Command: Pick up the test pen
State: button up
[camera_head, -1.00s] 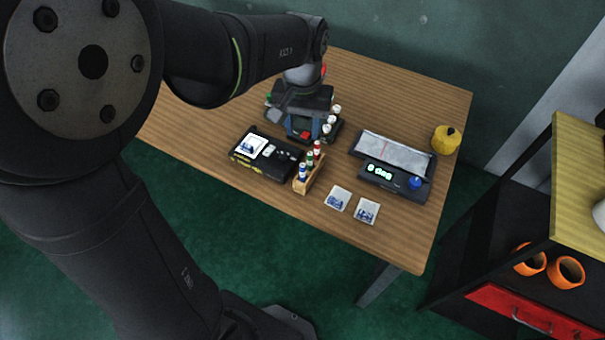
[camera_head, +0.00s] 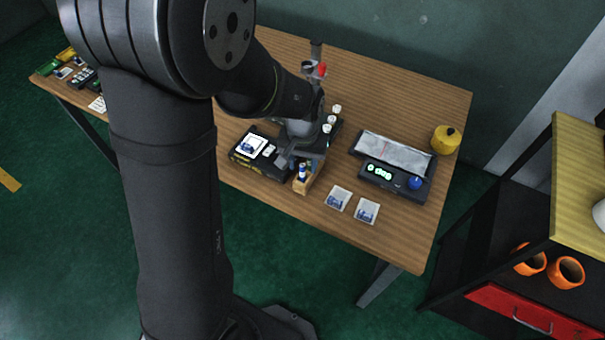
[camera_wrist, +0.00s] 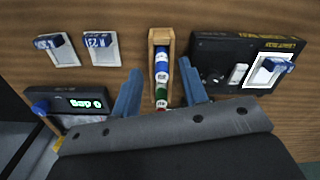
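No single thing is clearly marked as the test pen. A narrow wooden rack (camera_head: 309,181) holds a row of small white-bodied cylinders with blue, red and green bands; it also shows in the wrist view (camera_wrist: 151,60). The blue-banded cylinder (camera_head: 302,171) is at the rack's near end, and it also shows in the wrist view (camera_wrist: 161,53). My gripper (camera_wrist: 160,68) is open, its two blue fingers apart on either side of the row. No contact with a cylinder shows. In the head view my gripper (camera_head: 298,158) is over the rack, partly hidden by my wrist.
A black box (camera_head: 243,160) with a white card (camera_head: 251,145) lies close left of the rack. A device with a lit display (camera_head: 380,170) and blue knob stands right. Two small white trays (camera_head: 338,198) (camera_head: 367,211) lie near the front edge. A yellow container (camera_head: 446,139) stands far right.

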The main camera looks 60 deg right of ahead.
aim_at(302, 177)
jog(key=shift+w+d+f, duration=0.1)
jog(key=shift+d+f, duration=0.05)
jog(key=shift+f, duration=1.55)
grip_shut()
